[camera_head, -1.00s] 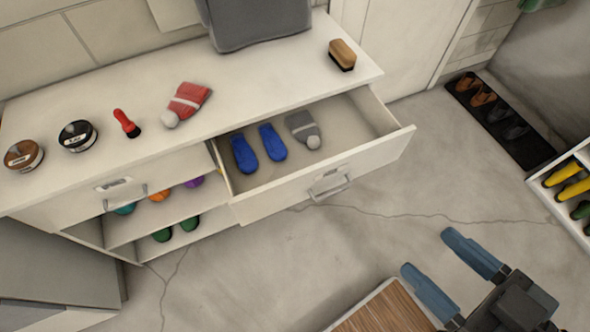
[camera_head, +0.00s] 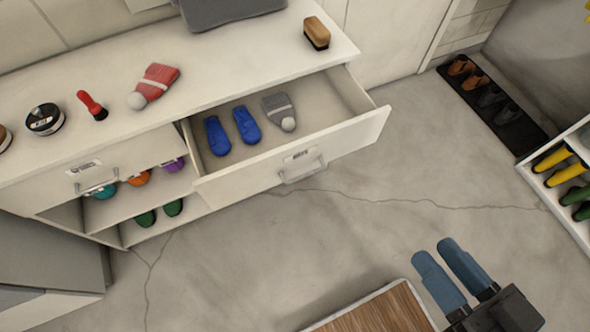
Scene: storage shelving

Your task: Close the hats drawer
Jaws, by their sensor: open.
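The open drawer (camera_head: 345,140) is pulled out from the right half of the white cabinet. It has a label and a metal bar handle (camera_head: 302,168) on its front. Inside lie a pair of blue mittens (camera_head: 232,130) and a grey knit hat (camera_head: 280,109) with a pompom. A second, shut drawer (camera_head: 90,175) with its own label and handle is at the left. I cannot read the labels. My gripper (camera_head: 433,248) is open and empty at the lower right, over the floor and well apart from the open drawer.
On the cabinet top (camera_head: 225,65) are a red hat (camera_head: 157,82), a red-handled brush (camera_head: 93,106), a polish tin (camera_head: 44,119) and a wooden brush (camera_head: 316,33). A shoe mat (camera_head: 515,130) and a boot rack (camera_head: 535,180) stand right. Floor (camera_head: 350,215) before the drawer is clear.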

